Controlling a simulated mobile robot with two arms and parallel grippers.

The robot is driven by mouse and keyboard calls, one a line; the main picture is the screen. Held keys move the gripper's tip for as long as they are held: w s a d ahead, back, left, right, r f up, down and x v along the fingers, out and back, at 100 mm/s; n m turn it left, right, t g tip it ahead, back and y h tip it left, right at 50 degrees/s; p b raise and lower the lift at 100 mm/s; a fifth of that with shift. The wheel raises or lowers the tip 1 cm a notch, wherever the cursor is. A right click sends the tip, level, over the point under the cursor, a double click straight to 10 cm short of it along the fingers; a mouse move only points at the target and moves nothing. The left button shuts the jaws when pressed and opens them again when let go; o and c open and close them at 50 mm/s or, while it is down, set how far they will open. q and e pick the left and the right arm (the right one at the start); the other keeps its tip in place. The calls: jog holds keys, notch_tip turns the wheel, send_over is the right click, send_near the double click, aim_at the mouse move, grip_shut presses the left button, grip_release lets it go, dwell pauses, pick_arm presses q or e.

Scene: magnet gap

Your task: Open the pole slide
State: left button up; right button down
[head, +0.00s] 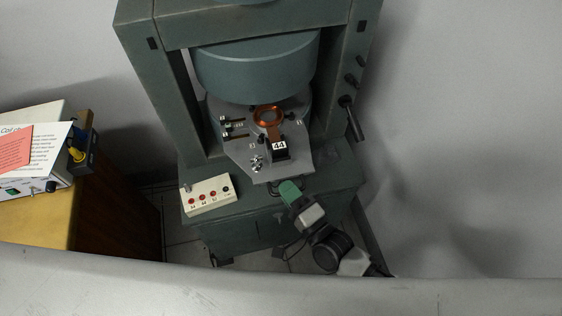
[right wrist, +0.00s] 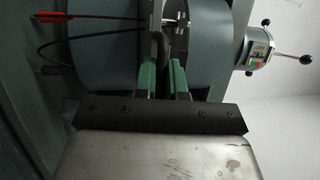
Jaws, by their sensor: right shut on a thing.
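The pole slide (head: 240,157) is a grey plate reaching forward from under the big round grey-green pole (head: 255,68) of the magnet. A dark handle (head: 274,188) is at its front edge. My right gripper (head: 288,190) comes in from the lower right and is at this handle. In the right wrist view its green fingers (right wrist: 163,80) are shut on the dark handle bar (right wrist: 160,48), which passes between them. A copper-coloured ring (head: 267,114) and a black block marked 44 (head: 279,147) sit on the plate. My left gripper is in neither view.
A white control box (head: 207,195) with red buttons sits on the base ledge to the left. A lever (head: 352,118) sticks out of the right frame post. A wooden bench (head: 80,215) with instruments stands at the left. A pale edge crosses the front.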

jog(key=s+d+p, duration=0.1)
jog(key=s+d, duration=0.3)
jog(key=s, duration=0.9)
jog(key=shift+s+d+p, duration=0.2)
jog(key=shift+p, duration=0.15)
jog(key=c, duration=1.2)
grip_release()
jog(key=b+v, duration=0.1)
jog(key=v, duration=0.9)
jog(key=shift+s+d+f+b, duration=0.1)
jog(key=shift+s+d+b, duration=0.15)
jog(key=shift+b, duration=0.05)
jog(key=shift+w+f, duration=0.1)
